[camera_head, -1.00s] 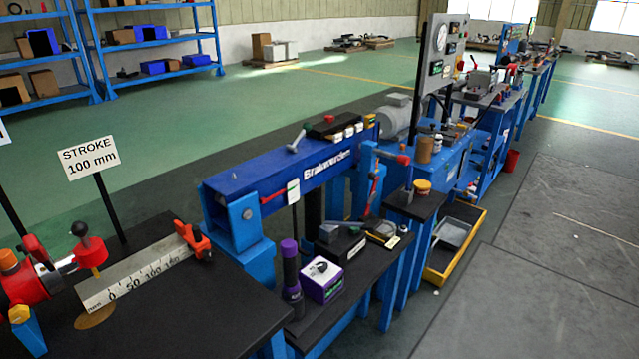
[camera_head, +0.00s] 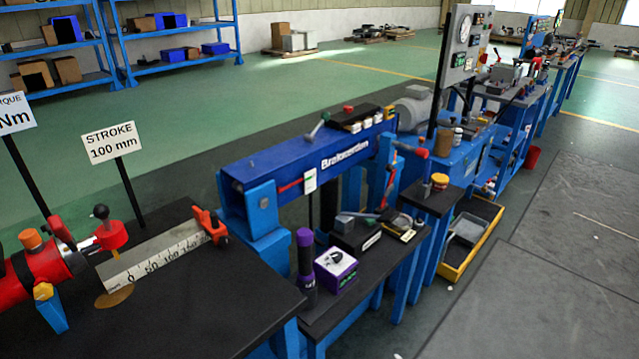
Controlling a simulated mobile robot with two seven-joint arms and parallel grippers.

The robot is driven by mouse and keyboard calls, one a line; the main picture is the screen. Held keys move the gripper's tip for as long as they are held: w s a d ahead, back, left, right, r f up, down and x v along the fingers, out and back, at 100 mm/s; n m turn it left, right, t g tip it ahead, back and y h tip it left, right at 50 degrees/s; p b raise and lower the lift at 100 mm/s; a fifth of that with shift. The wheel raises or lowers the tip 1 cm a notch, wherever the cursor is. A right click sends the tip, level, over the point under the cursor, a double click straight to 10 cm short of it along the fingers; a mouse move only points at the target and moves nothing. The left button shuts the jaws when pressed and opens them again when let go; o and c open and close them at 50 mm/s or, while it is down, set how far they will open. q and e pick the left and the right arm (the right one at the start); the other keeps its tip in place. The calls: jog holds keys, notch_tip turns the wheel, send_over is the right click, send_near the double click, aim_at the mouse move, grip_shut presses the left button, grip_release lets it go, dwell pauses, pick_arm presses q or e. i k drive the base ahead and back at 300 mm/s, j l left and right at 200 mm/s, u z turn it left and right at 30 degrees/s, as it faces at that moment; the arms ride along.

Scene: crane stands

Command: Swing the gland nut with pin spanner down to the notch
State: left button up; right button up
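No gripper of mine shows in the head view. At the lower left a red cylinder (camera_head: 42,268) with an orange cap and a yellow fitting lies on a black bench top. A red piece with a black ball knob (camera_head: 101,212) stands at its right end, beside a metal scale (camera_head: 160,252) marked in mm. A red clamp-like piece (camera_head: 210,224) sits at the scale's far end. I cannot make out a pin spanner or a notch for certain; the cylinder's left part is cut off by the frame edge.
A sign reading STROKE 100 mm (camera_head: 112,146) and a torque sign (camera_head: 14,113) stand on posts behind the cylinder. A blue press beam (camera_head: 310,158) is right of the bench. A yellow-edged tray (camera_head: 468,240) lies on the floor. Open floor (camera_head: 545,290) is at the right.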

aim_at(65, 241)
jog(key=u, duration=1.55)
